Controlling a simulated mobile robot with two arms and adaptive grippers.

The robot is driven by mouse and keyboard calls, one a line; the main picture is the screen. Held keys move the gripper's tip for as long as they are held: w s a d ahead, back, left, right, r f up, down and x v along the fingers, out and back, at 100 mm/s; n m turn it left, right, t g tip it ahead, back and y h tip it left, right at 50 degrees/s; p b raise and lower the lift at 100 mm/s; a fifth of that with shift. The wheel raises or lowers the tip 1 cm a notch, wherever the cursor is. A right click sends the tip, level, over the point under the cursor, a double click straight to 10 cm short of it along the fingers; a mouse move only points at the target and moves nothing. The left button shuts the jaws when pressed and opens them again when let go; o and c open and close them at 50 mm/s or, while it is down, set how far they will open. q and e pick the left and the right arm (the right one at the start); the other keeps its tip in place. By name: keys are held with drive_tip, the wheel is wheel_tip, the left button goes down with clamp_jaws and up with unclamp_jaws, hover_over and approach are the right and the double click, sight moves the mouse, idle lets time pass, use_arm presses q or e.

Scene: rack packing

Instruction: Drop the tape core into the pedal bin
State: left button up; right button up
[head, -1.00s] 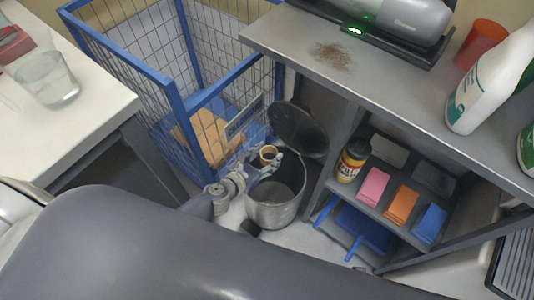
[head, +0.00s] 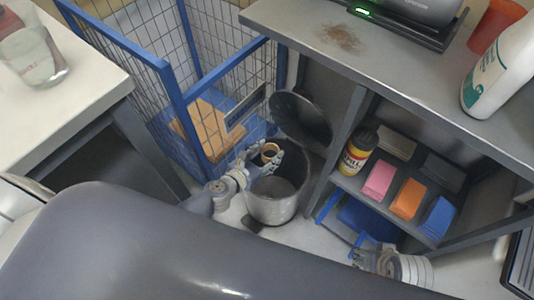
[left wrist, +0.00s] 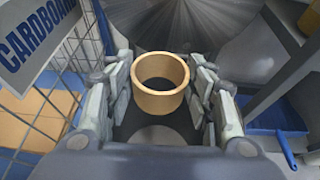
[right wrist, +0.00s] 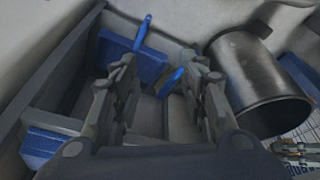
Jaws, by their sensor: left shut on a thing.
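The tape core (head: 269,157) is a short tan ring. My left gripper (head: 264,153) is shut on it and holds it upright, over the mouth of the pedal bin. The left wrist view shows the tape core (left wrist: 158,104) between the fingers, with the dark bin interior below. The pedal bin (head: 272,209) is a grey metal cylinder with its dark round lid (head: 298,120) raised at the back. My right gripper (right wrist: 162,75) is open and empty, low by the blue dustpan; the bin (right wrist: 258,78) lies to its right in the right wrist view.
A blue mesh cage (head: 176,90) with cardboard and a CARDBOARD sign (left wrist: 38,38) stands beside the bin. The grey shelf unit (head: 345,150) on its right holds a bottle (head: 355,155) and coloured packs. The blue dustpan (head: 365,222) is under the shelf.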

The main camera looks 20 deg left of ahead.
use_arm(q)
drive_tip(key=shift+f+b, duration=0.7)
drive_tip(key=shift+f, duration=0.05)
use_arm(e)
drive_tip(key=shift+w+v, duration=0.2)
drive_tip(key=shift+v, duration=2.75)
drive_tip(key=shift+d, duration=0.1)
use_arm(q)
drive_tip(key=o, duration=1)
drive_tip(key=shift+c, duration=0.2)
drive_tip(key=v, duration=1.2)
